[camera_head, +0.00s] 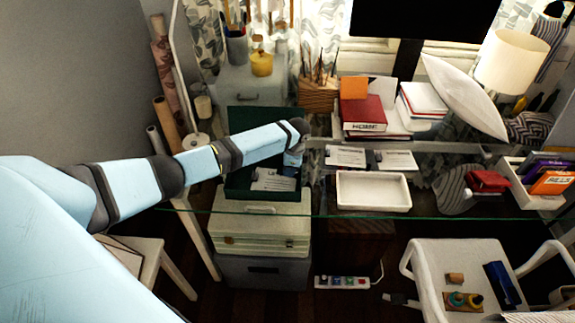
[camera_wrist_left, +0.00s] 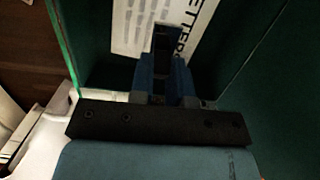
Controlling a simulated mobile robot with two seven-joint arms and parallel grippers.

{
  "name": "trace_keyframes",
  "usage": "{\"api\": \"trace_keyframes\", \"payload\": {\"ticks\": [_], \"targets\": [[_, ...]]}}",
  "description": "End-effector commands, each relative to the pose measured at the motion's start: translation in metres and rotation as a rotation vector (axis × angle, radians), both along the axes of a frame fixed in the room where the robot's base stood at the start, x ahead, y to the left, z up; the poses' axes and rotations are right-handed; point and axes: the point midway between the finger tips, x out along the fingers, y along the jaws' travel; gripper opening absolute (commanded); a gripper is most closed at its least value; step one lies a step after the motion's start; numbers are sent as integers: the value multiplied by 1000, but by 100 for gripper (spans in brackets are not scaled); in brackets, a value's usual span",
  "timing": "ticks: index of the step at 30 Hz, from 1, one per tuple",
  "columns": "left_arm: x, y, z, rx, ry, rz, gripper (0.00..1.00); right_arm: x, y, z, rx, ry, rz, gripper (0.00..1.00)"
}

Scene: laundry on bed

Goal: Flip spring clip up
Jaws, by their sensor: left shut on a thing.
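A dark green box file (camera_head: 262,117) stands open near the glass desk's left end, its lid raised at the back. White printed sheets (camera_head: 272,180) lie inside it. My left gripper (camera_head: 293,160) reaches down into the file at its right side. In the left wrist view, the gripper (camera_wrist_left: 167,65) is shut on a narrow dark piece, seemingly the spring clip (camera_wrist_left: 166,38), over a sheet with large letters (camera_wrist_left: 150,25). The fingers hide much of the clip, and its exact tilt is hard to tell. The right gripper is not in view.
A white tray (camera_head: 373,206) and white cards (camera_head: 345,156) lie right of the file on the glass desk. A pale case (camera_head: 262,230) is below the desk's front edge, and a white chair (camera_head: 440,262) stands front right.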

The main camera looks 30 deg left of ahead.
Motion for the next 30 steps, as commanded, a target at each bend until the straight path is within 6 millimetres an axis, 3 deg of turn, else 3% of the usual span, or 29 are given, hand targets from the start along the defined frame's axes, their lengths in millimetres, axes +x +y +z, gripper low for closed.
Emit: {"api": "trace_keyframes", "payload": {"ticks": [21, 22, 24, 30], "targets": [[2, -3, 2, 72, 44, 0, 0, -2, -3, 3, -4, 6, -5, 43], [2, -3, 2, 72, 44, 0, 23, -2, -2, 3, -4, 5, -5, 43], [2, -3, 2, 72, 44, 0, 40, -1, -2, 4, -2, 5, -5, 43], [2, -3, 2, 72, 44, 0, 43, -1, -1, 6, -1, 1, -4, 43]]}}
